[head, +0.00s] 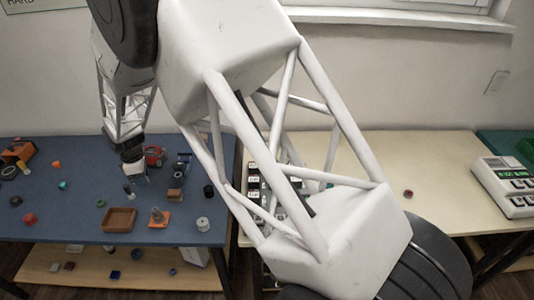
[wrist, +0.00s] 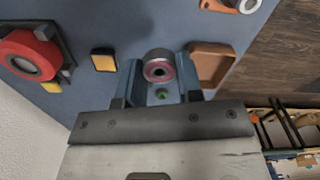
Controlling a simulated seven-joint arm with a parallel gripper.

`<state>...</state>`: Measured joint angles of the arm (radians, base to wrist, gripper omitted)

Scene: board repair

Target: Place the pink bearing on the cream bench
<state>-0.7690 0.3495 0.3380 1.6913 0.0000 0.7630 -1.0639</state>
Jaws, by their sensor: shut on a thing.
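The pink bearing (wrist: 159,69), a grey ring with a pink inner band, sits between the fingertips of my gripper (wrist: 159,80) in the wrist view. The blue fingers are shut on it, one on each side. In the head view my gripper (head: 135,168) is small and far off, over the blue bench on the left; the bearing is too small to make out there. The cream bench (head: 375,158) stands to the right, across a narrow gap from the blue bench. My arm hides much of its left and middle part.
The blue bench (head: 60,225) holds a brown tray (head: 119,219), a white-grey cylinder (head: 203,224) and several small parts. On the cream bench are a small dark red ring (head: 408,193), a white device (head: 510,187) and a partly hidden rack (head: 254,183). Bare surface shows around the ring.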

